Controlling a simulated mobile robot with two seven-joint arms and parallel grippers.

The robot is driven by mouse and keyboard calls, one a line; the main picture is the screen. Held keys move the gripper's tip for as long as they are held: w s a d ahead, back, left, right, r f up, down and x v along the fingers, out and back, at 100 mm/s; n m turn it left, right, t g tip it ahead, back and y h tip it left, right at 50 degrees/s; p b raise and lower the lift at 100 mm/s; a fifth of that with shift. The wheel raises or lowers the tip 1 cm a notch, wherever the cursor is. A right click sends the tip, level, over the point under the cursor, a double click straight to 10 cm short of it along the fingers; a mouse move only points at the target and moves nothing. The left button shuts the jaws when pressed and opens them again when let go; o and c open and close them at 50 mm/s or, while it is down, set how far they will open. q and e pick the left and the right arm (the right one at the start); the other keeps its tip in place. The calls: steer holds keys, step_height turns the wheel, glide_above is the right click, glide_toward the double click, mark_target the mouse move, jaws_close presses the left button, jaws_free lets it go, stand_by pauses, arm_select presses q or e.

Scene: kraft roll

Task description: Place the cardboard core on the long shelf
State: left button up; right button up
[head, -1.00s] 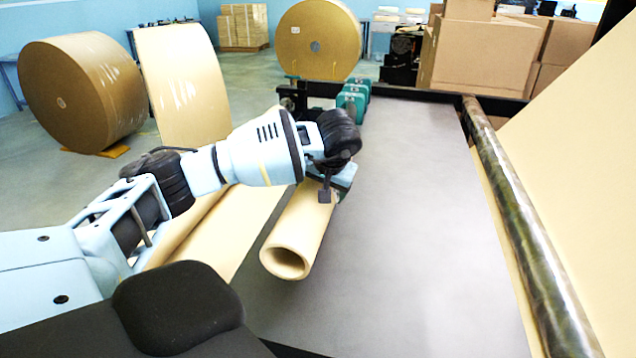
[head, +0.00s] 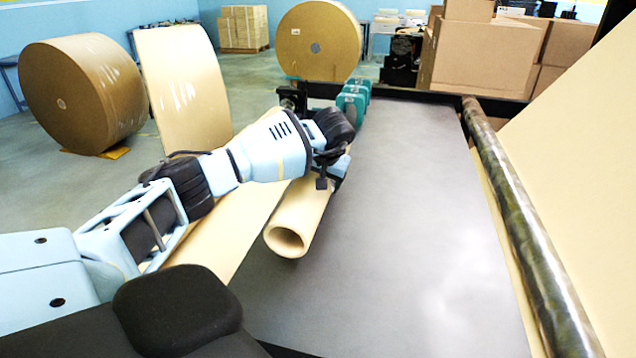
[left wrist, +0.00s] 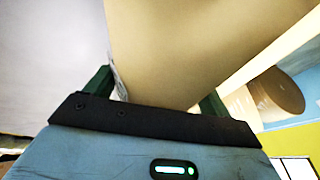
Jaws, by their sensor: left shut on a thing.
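The cardboard core (head: 298,222) is a tan hollow tube with its open end toward me in the head view. My left gripper (head: 334,172) is shut on the core near its far part; the fingers are mostly hidden by the wrist. In the left wrist view the core (left wrist: 200,50) fills the space between the two green fingers (left wrist: 155,95). The core is over the left edge of the long grey surface (head: 400,220), which may be the long shelf. I cannot tell whether the core touches it. My right gripper is not in view.
A metal roller (head: 525,230) runs along the right side of the grey surface. Teal blocks (head: 353,98) stand at its far left corner. Cardboard boxes (head: 485,55) are behind it. Large kraft rolls (head: 80,92) stand at the left. The grey surface is mostly clear.

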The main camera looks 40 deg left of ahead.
arm_select(q)
steer(key=shift+f, duration=0.55)
steer(key=shift+f, duration=0.2)
steer(key=o, duration=1.6)
steer(key=shift+c, duration=0.2)
steer(key=shift+f, duration=0.1)
steer(key=shift+f, duration=0.1)
steer(key=shift+s+v, duration=0.2)
steer(key=shift+v, duration=1.8)
steer(key=shift+s+v, duration=0.2)
steer(key=shift+v, duration=1.75)
